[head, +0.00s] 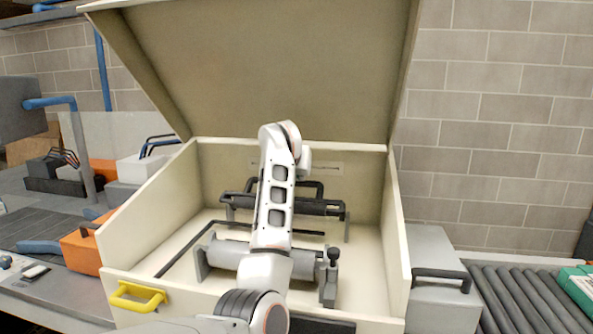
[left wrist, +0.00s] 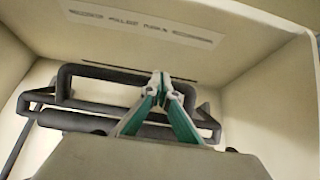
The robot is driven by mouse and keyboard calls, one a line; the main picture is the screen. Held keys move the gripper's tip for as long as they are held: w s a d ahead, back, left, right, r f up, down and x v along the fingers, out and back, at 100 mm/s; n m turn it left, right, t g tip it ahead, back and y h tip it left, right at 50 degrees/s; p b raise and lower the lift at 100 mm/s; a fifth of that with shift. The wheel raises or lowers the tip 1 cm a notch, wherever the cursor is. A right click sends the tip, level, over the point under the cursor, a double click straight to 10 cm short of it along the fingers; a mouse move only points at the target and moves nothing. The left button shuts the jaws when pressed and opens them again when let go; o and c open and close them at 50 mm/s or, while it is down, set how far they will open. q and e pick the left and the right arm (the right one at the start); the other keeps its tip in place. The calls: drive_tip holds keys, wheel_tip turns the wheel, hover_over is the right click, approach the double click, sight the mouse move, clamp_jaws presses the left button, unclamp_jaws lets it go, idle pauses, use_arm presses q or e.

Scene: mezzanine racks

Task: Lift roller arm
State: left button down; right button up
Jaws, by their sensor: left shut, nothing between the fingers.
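An open cream box (head: 150,215) with its lid raised holds a roller mechanism. Towards its back is a dark bar frame with a U-shaped handle (head: 325,207), which I take for the roller arm; it spans the left wrist view (left wrist: 95,72). In front of it lies a grey roller (head: 225,254) between brackets. My left arm reaches into the box and hides the middle of both. My left gripper's green-and-white fingers (left wrist: 160,78) are shut and empty, overlapping the dark frame in the wrist view. I cannot tell whether they touch it. The gripper itself is hidden in the head view.
The box's side walls and raised lid (head: 270,65) enclose my left arm. A black knob (head: 333,256) stands right of the roller. A yellow handle (head: 137,296) is on the front wall. A roller conveyor (head: 525,300) lies to the right, orange parts (head: 82,250) to the left.

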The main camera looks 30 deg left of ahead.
use_arm(q)
drive_tip(key=v, duration=1.1)
drive_tip(key=shift+s+r, duration=0.2)
drive_tip(key=shift+r, duration=0.05)
